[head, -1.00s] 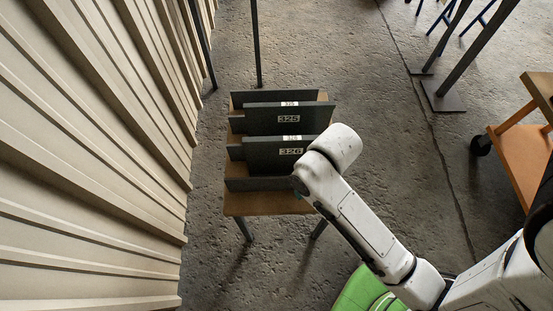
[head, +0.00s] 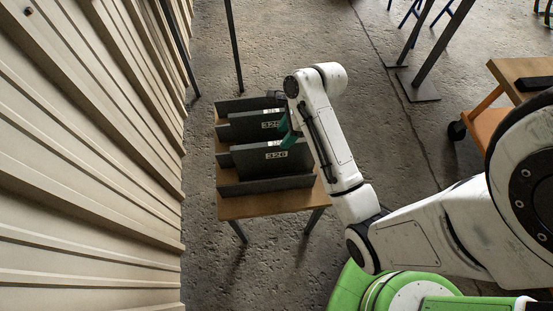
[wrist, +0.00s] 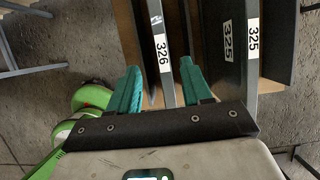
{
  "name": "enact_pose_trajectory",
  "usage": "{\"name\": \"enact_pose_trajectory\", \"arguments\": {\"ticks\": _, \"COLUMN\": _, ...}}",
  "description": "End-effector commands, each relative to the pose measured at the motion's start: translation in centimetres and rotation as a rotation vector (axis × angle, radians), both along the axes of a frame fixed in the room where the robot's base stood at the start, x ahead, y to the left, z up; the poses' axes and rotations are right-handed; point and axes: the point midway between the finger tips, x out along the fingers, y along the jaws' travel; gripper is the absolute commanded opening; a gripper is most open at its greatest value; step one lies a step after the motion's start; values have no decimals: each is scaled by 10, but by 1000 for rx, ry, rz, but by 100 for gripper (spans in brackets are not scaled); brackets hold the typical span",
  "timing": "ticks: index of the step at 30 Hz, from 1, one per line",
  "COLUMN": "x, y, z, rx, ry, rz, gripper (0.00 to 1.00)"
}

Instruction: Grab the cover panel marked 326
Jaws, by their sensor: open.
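The cover panel marked 326 (head: 262,165) is a dark grey plate standing upright in a slotted rack in the head view. Its number shows on its face and on a white label on its top edge. In the wrist view this edge (wrist: 160,45) runs between the two teal fingers. My gripper (wrist: 160,64) is open, one finger on each side of the edge in the picture. I cannot tell how deep the fingers reach or whether they touch it. In the head view my gripper (head: 288,132) is at the panel's upper right corner, partly hidden by my arm.
A second upright panel, marked 325 (head: 243,131), stands behind it, and to its right in the wrist view (wrist: 228,40). The rack sits on a small wooden table (head: 262,206). A corrugated wall (head: 95,170) is close on the left. An orange cart (head: 490,125) stands at the right.

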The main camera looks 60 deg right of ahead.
Motion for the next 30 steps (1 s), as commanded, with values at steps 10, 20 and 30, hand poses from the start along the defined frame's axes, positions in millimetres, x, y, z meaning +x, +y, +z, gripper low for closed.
{"name": "enact_pose_trajectory", "arguments": {"ticks": 10, "x": 10, "y": 9, "z": -32, "rx": -1, "ry": 2, "rz": 4, "gripper": 49}}
{"name": "enact_pose_trajectory", "arguments": {"ticks": 20, "x": 26, "y": 16, "z": -69, "rx": -1, "ry": 2, "rz": 5, "gripper": 49}}
{"name": "enact_pose_trajectory", "arguments": {"ticks": 30, "x": 29, "y": 17, "z": -78, "rx": -3, "ry": -1, "rz": 4, "gripper": 49}}
